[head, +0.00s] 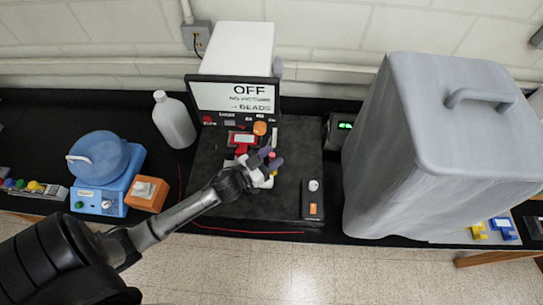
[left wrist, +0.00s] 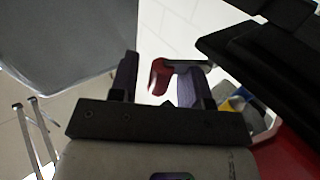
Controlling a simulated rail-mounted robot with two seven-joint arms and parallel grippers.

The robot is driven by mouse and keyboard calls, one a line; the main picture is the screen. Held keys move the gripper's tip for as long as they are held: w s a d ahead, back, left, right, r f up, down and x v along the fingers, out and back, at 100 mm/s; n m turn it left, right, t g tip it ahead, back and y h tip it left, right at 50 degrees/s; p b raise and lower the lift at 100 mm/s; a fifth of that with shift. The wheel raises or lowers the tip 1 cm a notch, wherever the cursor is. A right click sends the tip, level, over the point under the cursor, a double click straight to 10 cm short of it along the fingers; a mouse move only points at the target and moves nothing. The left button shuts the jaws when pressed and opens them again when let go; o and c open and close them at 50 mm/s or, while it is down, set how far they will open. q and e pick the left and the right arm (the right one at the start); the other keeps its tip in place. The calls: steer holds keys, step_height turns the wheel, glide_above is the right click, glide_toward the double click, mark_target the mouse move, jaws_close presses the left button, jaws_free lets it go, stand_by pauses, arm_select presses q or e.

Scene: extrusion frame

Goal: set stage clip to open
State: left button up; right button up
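My left gripper (head: 270,170) is over the dark stage area in front of the screen, its purple fingertips near a red-and-white part (head: 242,140). In the left wrist view the left gripper (left wrist: 160,85) is open, its two purple fingers apart. A small curved piece with a red end (left wrist: 159,74) and a grey bar shows between and beyond the fingers; it may be the stage clip. I cannot tell whether a finger touches it or how the clip is set. The screen (head: 234,97) reads "OFF", "NO PICTURE" and "BEADS". My right gripper is not in view.
A grey covered box (head: 430,150) stands tall on the right. A white bottle (head: 174,120), a blue device (head: 105,170) and an orange block (head: 147,193) stand left. A small black control box (head: 313,200) lies right of the gripper. A red cord runs along the front.

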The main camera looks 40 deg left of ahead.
arm_select(q)
steer(key=shift+s, duration=0.1)
stand_by(0.3)
steer(key=shift+s+a+b, duration=0.4)
steer(key=shift+s+b, duration=0.2)
steer(key=shift+s, duration=1.65)
steer(key=shift+s+a+b, duration=0.35)
steer(key=shift+s+b, duration=0.25)
steer(key=shift+s, duration=1.65)
steer(key=shift+s+a+b, duration=0.4)
steer(key=shift+s+b, duration=0.2)
steer(key=shift+s, duration=1.65)
